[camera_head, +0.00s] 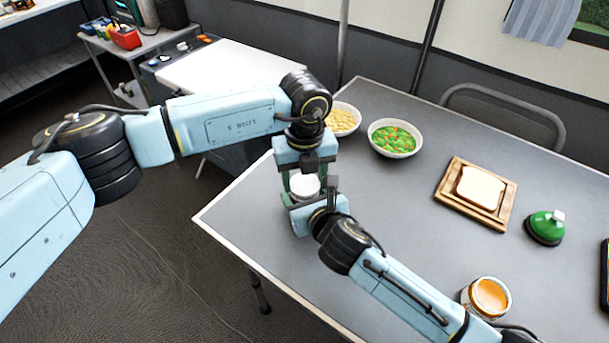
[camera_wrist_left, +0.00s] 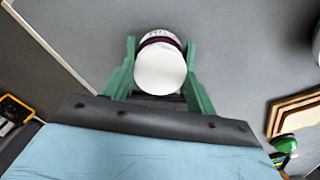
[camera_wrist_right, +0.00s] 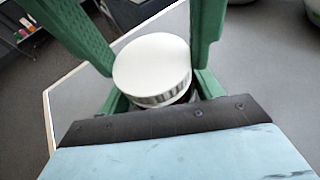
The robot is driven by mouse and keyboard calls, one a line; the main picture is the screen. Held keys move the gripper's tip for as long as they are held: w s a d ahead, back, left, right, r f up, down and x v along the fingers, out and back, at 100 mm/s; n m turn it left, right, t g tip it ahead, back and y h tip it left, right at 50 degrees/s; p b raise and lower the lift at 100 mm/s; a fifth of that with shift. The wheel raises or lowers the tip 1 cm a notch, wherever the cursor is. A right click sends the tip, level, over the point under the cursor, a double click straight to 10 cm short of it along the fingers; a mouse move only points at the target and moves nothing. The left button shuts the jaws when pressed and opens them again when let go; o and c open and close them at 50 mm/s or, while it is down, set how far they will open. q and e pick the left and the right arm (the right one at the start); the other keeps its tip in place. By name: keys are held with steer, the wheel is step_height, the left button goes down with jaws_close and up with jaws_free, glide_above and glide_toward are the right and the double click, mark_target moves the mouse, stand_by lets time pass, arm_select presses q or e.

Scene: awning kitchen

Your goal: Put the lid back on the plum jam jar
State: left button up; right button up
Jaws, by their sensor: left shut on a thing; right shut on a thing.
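The white round lid (camera_head: 304,185) is between the fingers of my left gripper (camera_head: 303,178), which comes down from above and is shut on it. The lid also shows in the left wrist view (camera_wrist_left: 160,70) and right wrist view (camera_wrist_right: 152,68), top face visible and edge ribbed. The plum jam jar (camera_wrist_left: 158,39) is directly under the lid, with a strip of purple and a pale label showing. My right gripper (camera_head: 305,205) comes from the near side, shut on the jar, which is mostly hidden. I cannot tell whether the lid is seated or slightly above the rim.
The grey table (camera_head: 400,235) is clear just right of the grippers. Behind stand a bowl of yellow food (camera_head: 342,118) and a vegetable bowl (camera_head: 395,138). Further right are bread on a board (camera_head: 480,190), a green-domed object (camera_head: 545,227) and an orange jar (camera_head: 488,296).

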arm_select(q)
steer(key=m, duration=0.5)
steer(key=o, duration=0.9)
steer(key=shift+o, duration=0.2)
steer(key=shift+r, duration=0.1)
step_height(320, 180, up, 4)
steer(key=shift+r, duration=0.15)
steer(key=shift+c, duration=1.4)
steer(key=n, duration=0.2)
steer(key=r+n, duration=0.1)
steer(key=n, duration=0.2)
steer(key=shift+d+r, duration=0.1)
steer(key=shift+r, duration=0.1)
steer(key=n, duration=0.3)
steer(key=shift+r+n, duration=0.4)
steer(key=n, duration=0.2)
steer(key=r+n, duration=0.1)
steer(key=n, duration=0.1)
